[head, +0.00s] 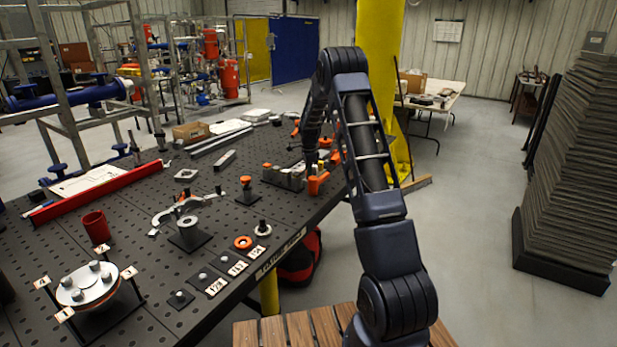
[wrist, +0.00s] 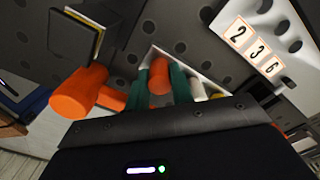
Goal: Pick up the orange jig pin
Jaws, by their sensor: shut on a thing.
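In the wrist view the orange jig pin (wrist: 159,76) shows as a short orange cylinder between the two green fingers of my gripper (wrist: 165,82). My gripper is shut on it. The pin's lower part is hidden. A white pin (wrist: 196,88) and a yellow one (wrist: 216,97) show just to the right of the fingers. In the head view my gripper (head: 311,162) points down at the far right edge of the black perforated table, beside a grey block rack. I cannot pick out the held pin there.
A larger orange handled piece (wrist: 78,92) lies close left of the fingers. A numbered label (wrist: 253,46) is at the upper right. On the black table (head: 130,200) stand a red cup (head: 96,227), an orange-topped post (head: 245,183) and a clamped ring fixture (head: 188,232).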

